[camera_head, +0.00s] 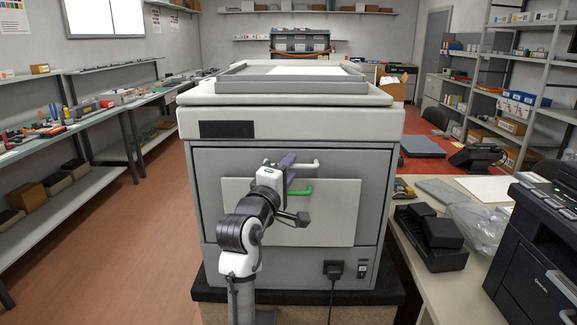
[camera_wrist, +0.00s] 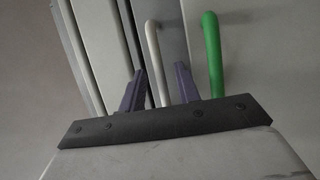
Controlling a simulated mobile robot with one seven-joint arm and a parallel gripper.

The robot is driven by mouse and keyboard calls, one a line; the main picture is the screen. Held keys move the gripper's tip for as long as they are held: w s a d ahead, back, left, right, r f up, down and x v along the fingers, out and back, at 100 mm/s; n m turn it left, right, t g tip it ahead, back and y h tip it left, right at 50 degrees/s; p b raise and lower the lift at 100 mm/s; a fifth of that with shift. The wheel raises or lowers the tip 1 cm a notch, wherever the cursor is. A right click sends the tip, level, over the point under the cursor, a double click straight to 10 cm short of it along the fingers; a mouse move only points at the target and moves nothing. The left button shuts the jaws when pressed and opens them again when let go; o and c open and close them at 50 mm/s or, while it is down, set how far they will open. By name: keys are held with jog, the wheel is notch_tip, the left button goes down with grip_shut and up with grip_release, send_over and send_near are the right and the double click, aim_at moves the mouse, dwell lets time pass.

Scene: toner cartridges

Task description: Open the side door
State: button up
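A large grey machine stands ahead with a grey side door (camera_head: 208,190) on its near face and a lighter panel (camera_head: 335,215) set in it. A white bar handle (camera_head: 305,165) sits above a green bar handle (camera_head: 302,191). My gripper (camera_head: 290,167) is close to the white handle. In the wrist view its two purple fingers (camera_wrist: 160,72) are apart, with the white handle (camera_wrist: 153,50) between them and gaps on both sides. The green handle (camera_wrist: 212,50) is outside the fingers, to their right. The door looks shut. The arm hides part of the panel.
A table on the right holds a black printer (camera_head: 545,235), a black tray (camera_head: 432,240) and a plastic bag (camera_head: 478,225). A black plug (camera_head: 333,268) with a cable sits low on the machine. Shelves line the left wall. Red floor (camera_head: 140,250) is clear on the left.

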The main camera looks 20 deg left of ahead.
jog(key=shift+w, duration=0.2)
grip_shut()
jog(key=shift+s, duration=0.1)
